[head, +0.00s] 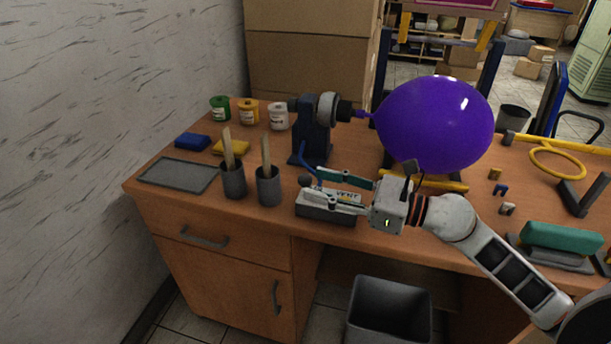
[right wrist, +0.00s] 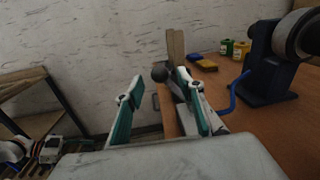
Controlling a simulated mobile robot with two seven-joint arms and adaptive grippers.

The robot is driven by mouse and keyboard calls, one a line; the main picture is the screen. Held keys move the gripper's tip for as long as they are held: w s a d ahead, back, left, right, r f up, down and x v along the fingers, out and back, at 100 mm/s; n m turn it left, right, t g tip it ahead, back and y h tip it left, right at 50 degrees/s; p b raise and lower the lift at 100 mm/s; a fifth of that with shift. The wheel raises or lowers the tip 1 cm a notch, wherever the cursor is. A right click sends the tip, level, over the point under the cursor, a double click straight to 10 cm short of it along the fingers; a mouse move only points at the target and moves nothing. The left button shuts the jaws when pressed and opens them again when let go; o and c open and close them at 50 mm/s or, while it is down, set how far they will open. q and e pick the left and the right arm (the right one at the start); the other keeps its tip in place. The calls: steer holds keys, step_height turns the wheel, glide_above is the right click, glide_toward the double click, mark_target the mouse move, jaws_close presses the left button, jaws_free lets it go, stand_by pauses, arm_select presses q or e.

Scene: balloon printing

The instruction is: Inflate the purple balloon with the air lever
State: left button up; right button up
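The purple balloon (head: 435,122) is large and round, with its neck on the nozzle of the dark blue inflating machine (head: 312,138). The air lever's dark ball knob (head: 305,181) stands above a grey box (head: 325,212) with a label reading "VENT" at the table's front edge. My right gripper (head: 315,183) is open above this box, with its fingertips close to the knob. In the right wrist view the knob (right wrist: 159,74) shows between the two spread fingers, near the right one; I cannot tell whether they touch.
Two grey cups with wooden sticks (head: 233,180) (head: 268,187) stand left of the lever box. Paint jars (head: 248,111), blue and yellow pads, and a grey tray (head: 178,175) lie farther left. A grey bin (head: 388,312) stands below the table's front edge.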

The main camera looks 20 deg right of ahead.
mark_target(305, 180)
steer(key=x, duration=0.3)
steer(key=shift+w+a+r+p, duration=0.1)
steer(key=shift+w+a+p, duration=0.1)
steer(key=shift+p, duration=0.15)
arm_select(q)
steer(key=shift+w+r, duration=0.15)
steer(key=shift+r, duration=0.55)
arm_select(e)
steer(key=shift+w+a, duration=0.25)
jaws_close()
arm_select(q)
steer(key=shift+w+d+r, duration=0.1)
steer(key=shift+r, duration=0.05)
steer(key=shift+r, duration=0.1)
